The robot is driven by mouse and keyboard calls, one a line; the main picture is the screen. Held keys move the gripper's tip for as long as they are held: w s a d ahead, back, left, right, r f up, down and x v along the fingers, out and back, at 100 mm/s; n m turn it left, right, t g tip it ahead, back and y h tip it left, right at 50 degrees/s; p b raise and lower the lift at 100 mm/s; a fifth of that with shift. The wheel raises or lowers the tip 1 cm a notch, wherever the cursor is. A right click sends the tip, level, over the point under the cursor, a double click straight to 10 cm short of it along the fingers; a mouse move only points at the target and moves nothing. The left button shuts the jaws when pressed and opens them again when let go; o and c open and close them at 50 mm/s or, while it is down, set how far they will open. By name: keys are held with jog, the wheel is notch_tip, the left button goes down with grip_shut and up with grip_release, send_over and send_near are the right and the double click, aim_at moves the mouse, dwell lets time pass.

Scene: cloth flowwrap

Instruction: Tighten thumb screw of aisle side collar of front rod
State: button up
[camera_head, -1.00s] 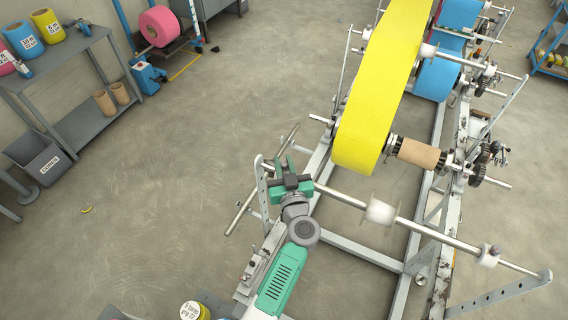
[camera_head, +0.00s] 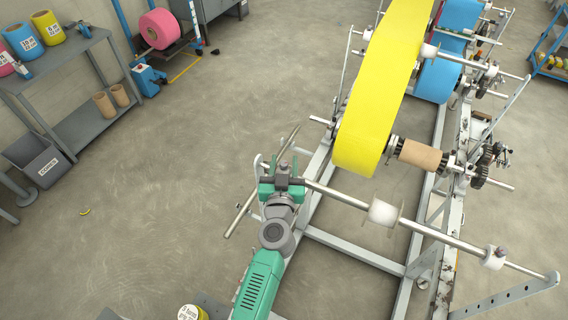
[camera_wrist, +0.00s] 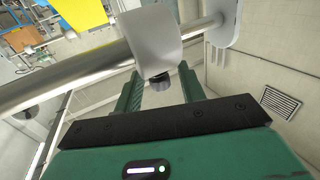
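The front rod (camera_head: 340,195) runs from the left upright down to the right; it also crosses the wrist view (camera_wrist: 70,80). The grey aisle side collar (camera_wrist: 155,38) sits on it near the left upright. Its dark thumb screw (camera_wrist: 161,80) points down toward my gripper. My gripper (camera_head: 281,168) is at the rod's left end. In the wrist view its green fingers (camera_wrist: 160,88) stand apart, one on each side of the screw, with visible gaps. I cannot tell how deep the screw lies between the fingertips. In the head view, my gripper hides the screw.
A white roller (camera_head: 383,212) and the far white collar (camera_head: 494,257) are on the same rod. The yellow roll (camera_head: 375,110) hangs behind. The left upright plate (camera_wrist: 226,22) is close beside the collar. Open floor (camera_head: 160,220) lies to the left.

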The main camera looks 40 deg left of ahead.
jog(key=shift+s, duration=0.1)
jog(key=v, duration=0.7)
jog(key=shift+s+d, duration=0.25)
jog(key=w+d+r+t+p, duration=0.1)
jog(key=d+r+p, duration=0.15)
jog(key=r, duration=0.85)
jog(key=w+d+r+t+p, duration=0.2)
jog(key=d+r, duration=0.2)
jog(key=r, duration=0.7)
jog(key=w+d+r+t+p, duration=0.1)
jog(key=d+r+p, duration=0.15)
jog(key=r, duration=0.85)
jog(key=s+d+r+m+t+h+p, duration=0.1)
jog(key=s+d+r+m+t+h, duration=0.1)
jog(key=d+r, duration=0.5)
jog(key=s+d+r+m+t+h+p, duration=0.2)
jog(key=s+d+r+h, duration=0.3)
jog(key=r, duration=0.7)
jog(key=s+d+r+m+t+h+p, duration=0.2)
jog(key=s+d+r+m+t+h, duration=0.1)
jog(key=d+r, duration=0.6)
jog(key=shift+s+r+m+h, duration=0.4)
jog(key=shift+s+r+h, duration=0.15)
jog(key=shift+s, duration=0.5)
